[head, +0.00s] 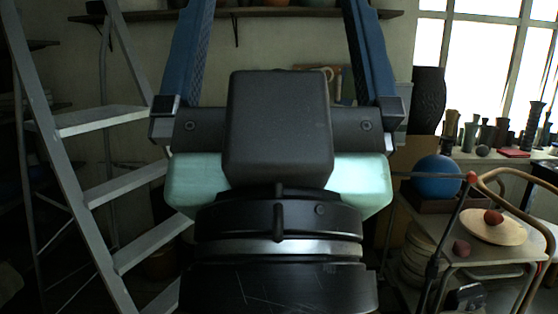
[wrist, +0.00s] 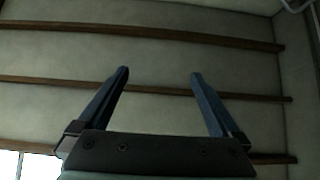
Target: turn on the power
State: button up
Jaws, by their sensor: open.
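My gripper (wrist: 159,73) is open and empty in the wrist view, its two blue fingers wide apart and pointing up toward the beamed ceiling. In the head view my gripper (head: 278,6) fills the middle, seen from behind, with its fingers running up out of the frame. It touches nothing. I cannot make out a power switch or button in either view; my arm and gripper hide the middle of the head view. A small dark object (head: 467,297) sits low at the right, and I cannot tell what it is.
A grey stepladder (head: 110,125) stands at the left. At the right a small table holds a blue ball (head: 437,176) and a pale round disc (head: 493,228) with a reddish ball (head: 493,216). Dark vases (head: 488,134) line the windowsill. A wall shelf (head: 270,13) runs behind.

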notch_tip(320, 180, up, 7)
jog(key=p, duration=0.5)
